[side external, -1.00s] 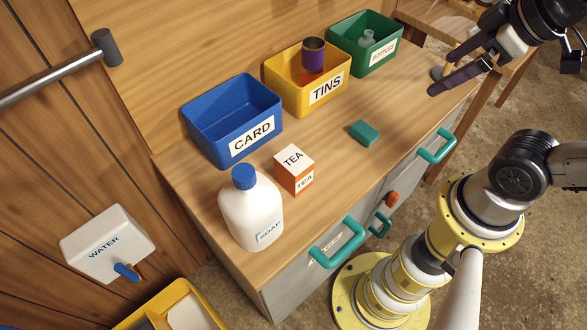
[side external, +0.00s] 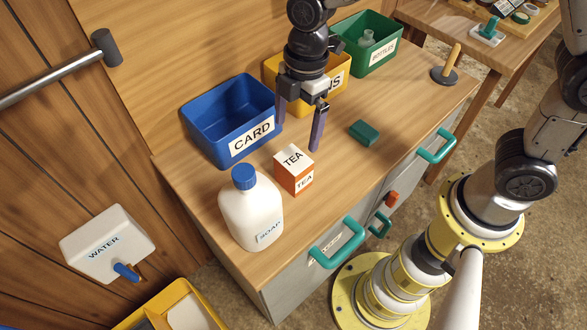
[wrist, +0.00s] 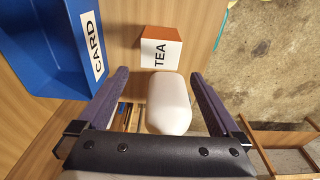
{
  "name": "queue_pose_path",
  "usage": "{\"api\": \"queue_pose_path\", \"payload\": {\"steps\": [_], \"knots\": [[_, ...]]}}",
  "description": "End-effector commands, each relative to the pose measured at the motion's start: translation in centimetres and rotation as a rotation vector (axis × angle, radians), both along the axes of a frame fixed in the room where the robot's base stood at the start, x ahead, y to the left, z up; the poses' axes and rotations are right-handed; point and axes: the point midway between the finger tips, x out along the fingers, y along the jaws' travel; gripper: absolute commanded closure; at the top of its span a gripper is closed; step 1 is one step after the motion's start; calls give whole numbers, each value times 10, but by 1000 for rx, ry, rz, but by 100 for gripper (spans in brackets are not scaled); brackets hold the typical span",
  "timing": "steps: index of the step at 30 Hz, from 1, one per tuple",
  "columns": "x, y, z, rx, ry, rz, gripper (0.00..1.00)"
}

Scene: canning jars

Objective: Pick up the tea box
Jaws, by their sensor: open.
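The tea box (side external: 295,168) is a small cube, white on top and orange below, standing upright on the wooden counter. In the wrist view the tea box (wrist: 160,47) lies just beyond my fingertips, near the middle. My gripper (side external: 298,134) hangs above the counter, behind and a little right of the box in the side view. Its two dark purple fingers are spread apart, not touching the box. In the wrist view my gripper (wrist: 158,73) is open. A white rounded shape shows between its fingers there; I cannot tell what it is.
A white soap bottle (side external: 252,212) with a blue cap stands close to the box. The blue CARD bin (side external: 204,137) is behind it. My gripper partly hides the yellow TINS bin (side external: 271,72). A green block (side external: 364,132) and green BOTTLES bin (side external: 383,57) are farther right.

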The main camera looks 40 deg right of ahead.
Motion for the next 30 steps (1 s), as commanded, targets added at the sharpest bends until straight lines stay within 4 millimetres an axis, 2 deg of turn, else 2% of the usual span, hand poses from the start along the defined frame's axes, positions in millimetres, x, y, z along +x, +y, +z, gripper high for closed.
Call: {"api": "queue_pose_path", "payload": {"steps": [12,20,27,30], "knots": [[-1,8,-69,-1,1,0,0],[-1,9,-87,0,0,-2,0],[-1,12,-120,0,0,-2,0],[-1,13,-129,0,-1,-1,0]]}}
